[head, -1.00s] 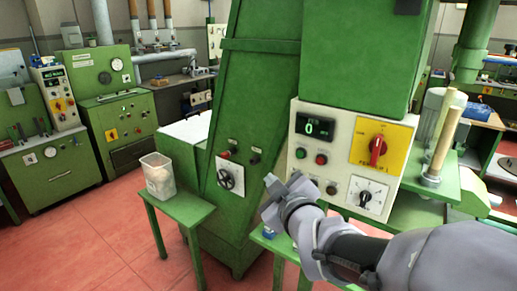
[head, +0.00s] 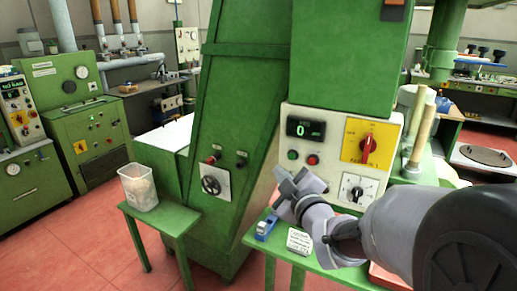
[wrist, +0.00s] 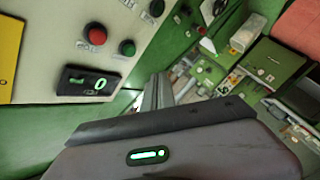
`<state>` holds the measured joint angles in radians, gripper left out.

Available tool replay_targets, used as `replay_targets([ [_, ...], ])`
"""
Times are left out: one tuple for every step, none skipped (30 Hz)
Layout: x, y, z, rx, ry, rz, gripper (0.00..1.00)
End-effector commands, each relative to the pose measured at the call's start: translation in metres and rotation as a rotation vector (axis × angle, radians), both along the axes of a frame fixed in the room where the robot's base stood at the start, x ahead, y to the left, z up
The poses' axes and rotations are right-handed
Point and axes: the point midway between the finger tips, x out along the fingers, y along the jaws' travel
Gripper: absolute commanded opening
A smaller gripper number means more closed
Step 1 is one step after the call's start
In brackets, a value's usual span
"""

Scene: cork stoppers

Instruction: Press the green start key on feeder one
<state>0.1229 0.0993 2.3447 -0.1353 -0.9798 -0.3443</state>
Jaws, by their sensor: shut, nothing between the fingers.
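The feeder's cream control panel (head: 328,125) faces me, with a display reading 0 (head: 305,128). The green start key (head: 292,155) sits below the display, left of a red key (head: 312,160). In the wrist view, the green key (wrist: 127,48) and red key (wrist: 94,34) show at upper left, above the upside-down display (wrist: 90,82). My gripper (head: 285,178) is shut and empty, below the green key in the head view and apart from it. In the wrist view, its shut fingers (wrist: 158,92) lie right of and below the green key.
A red rotary switch (head: 367,148) on a yellow plate and a dial (head: 355,188) share the panel. A green bench (head: 330,272) below holds a blue object (head: 266,226) and a white card (head: 299,241). A clear bin (head: 138,188) stands on a side table. Red floor is open at left.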

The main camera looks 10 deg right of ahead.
Motion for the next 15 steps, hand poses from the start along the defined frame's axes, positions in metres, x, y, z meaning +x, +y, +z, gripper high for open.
replay_targets([
  [0.006,-0.005,0.003,0.001,0.001,-0.003,0.0],
  [0.01,-0.008,0.003,0.0,0.003,-0.003,0.0],
  [0.014,-0.011,0.003,-0.001,0.003,-0.002,0.0],
  [0.017,-0.014,0.002,0.0,0.001,-0.002,0.0],
  [0.021,-0.016,0.001,0.0,0.0,-0.001,0.0],
  [0.025,-0.019,0.0,0.001,0.0,-0.001,0.0],
  [0.027,-0.02,-0.001,0.001,-0.001,-0.001,0.0],
  [0.03,-0.022,-0.001,0.001,0.001,-0.001,0.0],
  [0.033,-0.024,-0.001,0.001,0.0,-0.001,0.0],
  [0.034,-0.025,-0.001,0.001,-0.001,-0.001,0.0],
  [0.036,-0.026,-0.001,0.001,0.001,-0.001,0.0],
  [0.037,-0.028,-0.001,0.001,0.002,0.0,0.0],
  [0.038,-0.028,-0.001,0.002,0.002,0.0,0.0],
  [0.039,-0.029,-0.001,0.002,0.001,-0.001,0.0],
  [0.04,-0.029,-0.001,0.002,0.0,0.0,0.0],
])
